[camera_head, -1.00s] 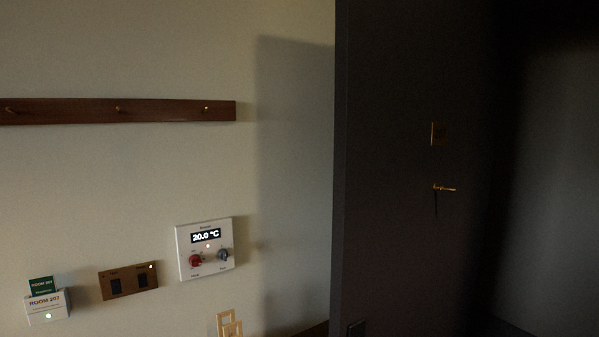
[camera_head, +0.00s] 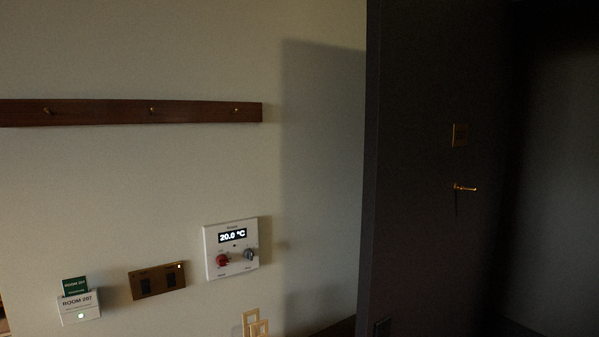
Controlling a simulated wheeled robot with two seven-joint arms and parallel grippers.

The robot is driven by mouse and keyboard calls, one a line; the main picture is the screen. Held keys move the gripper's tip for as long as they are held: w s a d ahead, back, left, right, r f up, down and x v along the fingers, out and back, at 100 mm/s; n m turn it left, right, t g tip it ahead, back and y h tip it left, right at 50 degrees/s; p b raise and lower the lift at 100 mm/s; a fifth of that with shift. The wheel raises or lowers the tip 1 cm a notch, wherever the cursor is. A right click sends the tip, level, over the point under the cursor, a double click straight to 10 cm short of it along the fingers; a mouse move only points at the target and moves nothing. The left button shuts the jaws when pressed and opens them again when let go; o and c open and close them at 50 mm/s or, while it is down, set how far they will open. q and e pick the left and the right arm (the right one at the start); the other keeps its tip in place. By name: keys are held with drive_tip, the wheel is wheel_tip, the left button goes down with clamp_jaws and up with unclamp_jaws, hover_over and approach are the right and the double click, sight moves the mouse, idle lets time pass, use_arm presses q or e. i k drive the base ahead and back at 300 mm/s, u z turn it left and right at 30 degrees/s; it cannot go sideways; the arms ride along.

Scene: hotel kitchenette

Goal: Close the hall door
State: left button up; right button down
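The hall door (camera_head: 425,240) is a dark panel in the right half of the head view. It stands out from the wall, with its near edge toward me, so it looks open. A brass lever handle (camera_head: 465,187) and a small brass plate (camera_head: 460,135) are on its face. Neither of my grippers is in view, and nothing touches the door.
The pale wall at left carries a wooden hook rail (camera_head: 130,112), a thermostat panel (camera_head: 231,249) reading 20.0 °C, a brass switch plate (camera_head: 157,280) and a white card holder (camera_head: 79,306). The area right of the door is dark.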

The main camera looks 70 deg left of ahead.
sight(438, 72)
drive_tip(key=u, duration=2.2)
